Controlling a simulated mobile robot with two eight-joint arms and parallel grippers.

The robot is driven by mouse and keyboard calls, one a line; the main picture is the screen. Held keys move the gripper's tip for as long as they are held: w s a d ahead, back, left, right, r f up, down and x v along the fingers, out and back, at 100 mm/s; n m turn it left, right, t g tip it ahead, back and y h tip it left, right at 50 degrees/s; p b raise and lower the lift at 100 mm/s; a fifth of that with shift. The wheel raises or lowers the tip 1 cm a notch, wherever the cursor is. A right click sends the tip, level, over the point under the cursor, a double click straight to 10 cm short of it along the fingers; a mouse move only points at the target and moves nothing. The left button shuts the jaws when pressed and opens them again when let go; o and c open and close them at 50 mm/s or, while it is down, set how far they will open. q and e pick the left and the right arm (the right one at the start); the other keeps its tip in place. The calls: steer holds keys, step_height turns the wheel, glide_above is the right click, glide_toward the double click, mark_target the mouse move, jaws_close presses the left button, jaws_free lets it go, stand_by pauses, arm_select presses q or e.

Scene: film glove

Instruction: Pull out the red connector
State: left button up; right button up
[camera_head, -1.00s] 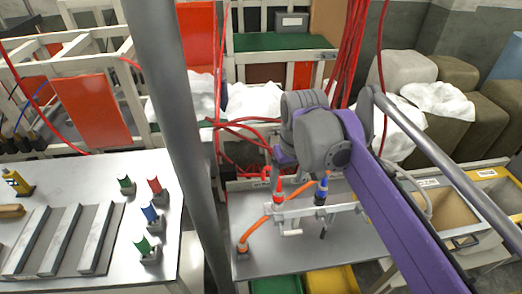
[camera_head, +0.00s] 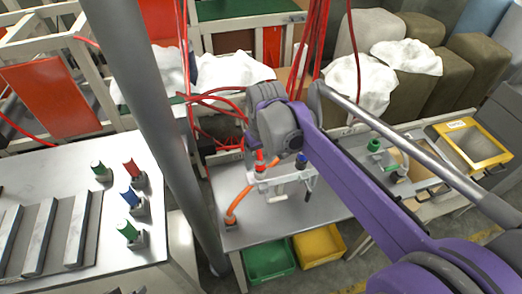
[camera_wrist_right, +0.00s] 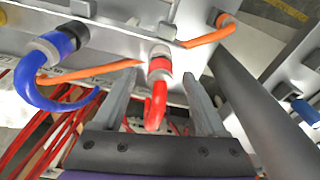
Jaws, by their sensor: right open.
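The red connector (camera_wrist_right: 159,66) is plugged into a white bracket (camera_wrist_right: 115,40), with its red cable bending down in the right wrist view. It also shows as a small red tip (camera_head: 260,159) on the bracket in the head view. My right gripper (camera_wrist_right: 159,75) is open, with one finger on each side of the red connector and cable. I cannot tell whether a finger touches them. In the head view my right wrist covers most of the gripper. My left gripper is not in view.
A blue connector (camera_wrist_right: 62,42) with a looping blue cable sits left of the red one. An orange cable (camera_wrist_right: 95,71) runs behind. Green (camera_head: 268,259) and yellow (camera_head: 318,246) bins stand below the table (camera_head: 275,216). Red cables (camera_head: 313,50) hang behind my arm.

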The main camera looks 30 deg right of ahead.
mark_target(259, 157)
steer(key=shift+f, duration=0.25)
jaws_close()
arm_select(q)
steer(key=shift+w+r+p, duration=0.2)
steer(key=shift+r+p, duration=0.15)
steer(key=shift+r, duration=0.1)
arm_select(e)
steer(key=shift+r, duration=0.6)
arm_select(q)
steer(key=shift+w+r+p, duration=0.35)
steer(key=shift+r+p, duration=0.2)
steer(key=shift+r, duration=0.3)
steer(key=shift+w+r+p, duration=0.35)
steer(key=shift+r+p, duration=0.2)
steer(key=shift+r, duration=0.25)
arm_select(e)
steer(key=shift+w+r, duration=0.1)
steer(key=shift+r, duration=2)
